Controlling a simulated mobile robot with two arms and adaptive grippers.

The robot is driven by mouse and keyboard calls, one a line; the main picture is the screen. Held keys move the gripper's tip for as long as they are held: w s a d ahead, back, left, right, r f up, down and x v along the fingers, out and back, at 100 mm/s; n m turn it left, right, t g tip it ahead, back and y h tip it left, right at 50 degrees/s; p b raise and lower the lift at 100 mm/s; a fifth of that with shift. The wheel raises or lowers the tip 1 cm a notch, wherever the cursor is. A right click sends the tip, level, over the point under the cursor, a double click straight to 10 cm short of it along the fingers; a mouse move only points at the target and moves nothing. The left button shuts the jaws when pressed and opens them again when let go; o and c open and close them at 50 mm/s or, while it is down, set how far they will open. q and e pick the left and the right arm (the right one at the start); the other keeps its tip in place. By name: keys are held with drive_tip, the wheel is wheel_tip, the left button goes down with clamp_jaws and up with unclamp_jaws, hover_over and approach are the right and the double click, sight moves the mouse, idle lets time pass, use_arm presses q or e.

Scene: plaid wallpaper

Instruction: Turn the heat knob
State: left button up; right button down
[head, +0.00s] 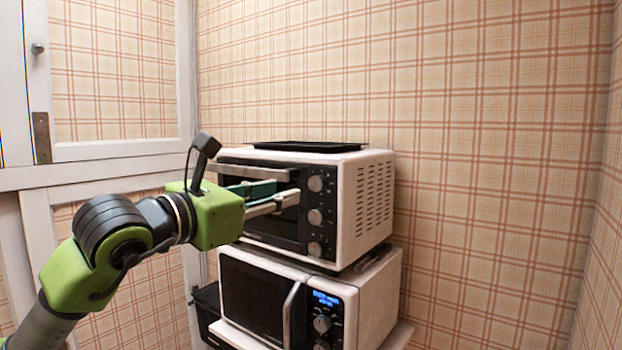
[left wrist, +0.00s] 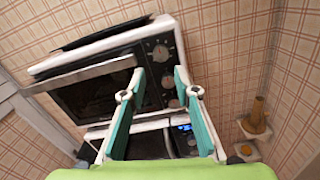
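A white toaster oven (head: 376,170) with a dark front carries three round silver knobs in a column on its right panel: a top knob (head: 315,183), a middle knob (head: 315,216) and a bottom knob (head: 315,248). The markings are too small to read, so I cannot tell which is the heat knob. My left gripper (head: 285,191) is in front of the oven, pointing at the knob panel. In the left wrist view its two green fingers are spread apart and empty, with the top knob (left wrist: 160,53) and middle knob (left wrist: 168,79) showing between them. My right gripper is not in view.
The oven stands on a white microwave (head: 378,295) with a lit blue display and its own knob (head: 322,323). A black tray (head: 308,146) lies on the oven. A white-framed door is at left. A tan object (left wrist: 255,117) stands at right in the wrist view.

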sight(315, 184)
use_arm(q)
drive_tip(key=p+x, duration=0.4)
drive_tip(key=x, duration=0.5)
drive_tip(key=shift+w+d+r, duration=0.15)
drive_tip(key=shift+d, duration=0.05)
drive_tip(key=shift+w+d, duration=0.25)
drive_tip(key=shift+w, duration=0.1)
clamp_jaws()
